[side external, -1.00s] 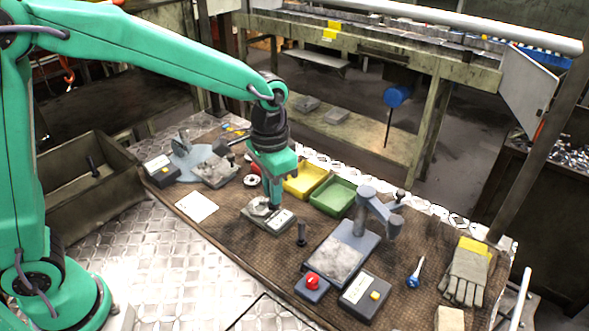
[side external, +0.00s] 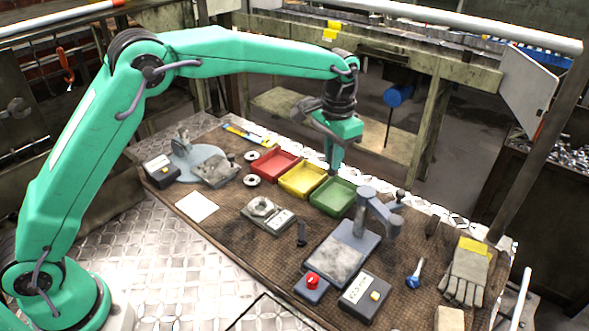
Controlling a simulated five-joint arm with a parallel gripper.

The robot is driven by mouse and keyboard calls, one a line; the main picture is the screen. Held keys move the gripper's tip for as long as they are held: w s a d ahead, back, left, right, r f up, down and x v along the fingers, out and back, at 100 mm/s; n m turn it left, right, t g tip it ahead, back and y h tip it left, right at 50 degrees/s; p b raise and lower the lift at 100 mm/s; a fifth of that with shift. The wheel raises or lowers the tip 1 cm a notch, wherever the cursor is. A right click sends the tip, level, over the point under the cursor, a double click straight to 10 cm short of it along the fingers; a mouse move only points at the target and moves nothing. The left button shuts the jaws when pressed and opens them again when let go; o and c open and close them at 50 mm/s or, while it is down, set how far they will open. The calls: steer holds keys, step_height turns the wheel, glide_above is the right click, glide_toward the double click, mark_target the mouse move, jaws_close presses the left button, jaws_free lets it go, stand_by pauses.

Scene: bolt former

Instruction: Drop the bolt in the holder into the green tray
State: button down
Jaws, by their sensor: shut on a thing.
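My gripper (side external: 331,168) is over the back edge of the green tray (side external: 333,196), pointing down, with its tips just above or at the tray. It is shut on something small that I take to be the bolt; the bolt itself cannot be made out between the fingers. The green tray stands on the brown bench mat at the right end of a row of trays. The grey holder (side external: 285,219), with a ring-like seat on top, sits in front of the trays, and no bolt shows standing in it.
Yellow (side external: 302,180) and red (side external: 274,166) trays stand left of the green one. A grey stand with a post (side external: 358,228) rises close to its right. A small dark piece (side external: 302,235) is beside the holder. A white paper (side external: 197,206) lies at left.

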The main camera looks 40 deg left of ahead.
steer(key=shift+w+d+f, duration=0.1)
steer(key=shift+w+f, duration=0.15)
steer(key=shift+w, duration=0.65)
steer(key=shift+w+d+f, duration=0.1)
steer(key=shift+w+f, duration=0.15)
steer(key=shift+w, duration=0.6)
steer(key=shift+w+d+f, duration=0.1)
steer(key=shift+w+f, duration=0.15)
steer(key=shift+w, duration=0.65)
steer(key=shift+f, duration=3)
steer(key=c, duration=1.3)
jaws_free()
steer(key=shift+c, duration=0.2)
